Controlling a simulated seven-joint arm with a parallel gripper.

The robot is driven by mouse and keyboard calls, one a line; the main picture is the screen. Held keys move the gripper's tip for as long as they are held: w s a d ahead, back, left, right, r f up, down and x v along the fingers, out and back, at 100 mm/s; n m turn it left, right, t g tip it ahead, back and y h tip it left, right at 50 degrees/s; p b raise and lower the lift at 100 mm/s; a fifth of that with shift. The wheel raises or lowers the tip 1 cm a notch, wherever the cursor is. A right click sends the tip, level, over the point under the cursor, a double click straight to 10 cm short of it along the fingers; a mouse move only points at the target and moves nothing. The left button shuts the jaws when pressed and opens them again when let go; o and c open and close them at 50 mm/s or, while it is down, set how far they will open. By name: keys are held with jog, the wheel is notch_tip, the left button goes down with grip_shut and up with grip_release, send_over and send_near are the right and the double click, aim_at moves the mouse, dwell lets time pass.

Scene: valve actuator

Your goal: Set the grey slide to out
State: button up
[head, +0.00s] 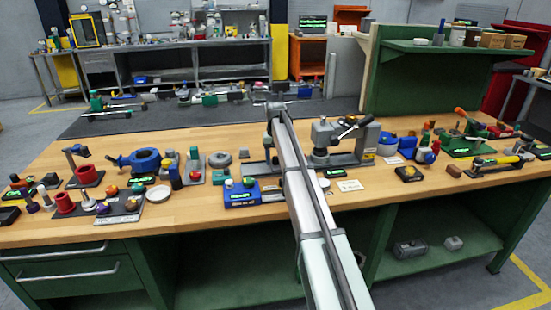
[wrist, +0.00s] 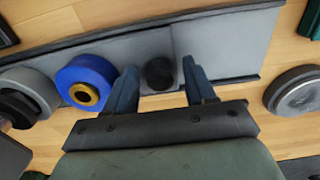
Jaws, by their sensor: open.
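In the wrist view a flat grey slide (wrist: 146,52) lies along a longer grey rail (wrist: 228,45) with dark edges. A round black knob (wrist: 160,73) stands on it near its right end. My gripper (wrist: 160,88) is open, with one blue-grey finger on each side of the knob. Gaps show between the knob and both fingers, and nothing is gripped. In the head view the left end of the grey rail (head: 261,168) shows beside my arm, which hides the knob and my fingertips.
In the wrist view a blue ring with a brass centre (wrist: 87,80) stands close beside the left finger, with a grey round part (wrist: 30,88) beyond it. A grey disc (wrist: 297,92) lies at the right. Bare wood (head: 190,222) shows along the bench front.

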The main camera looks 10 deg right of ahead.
jog(key=shift+c, duration=0.2)
grip_shut()
dwell(0.4)
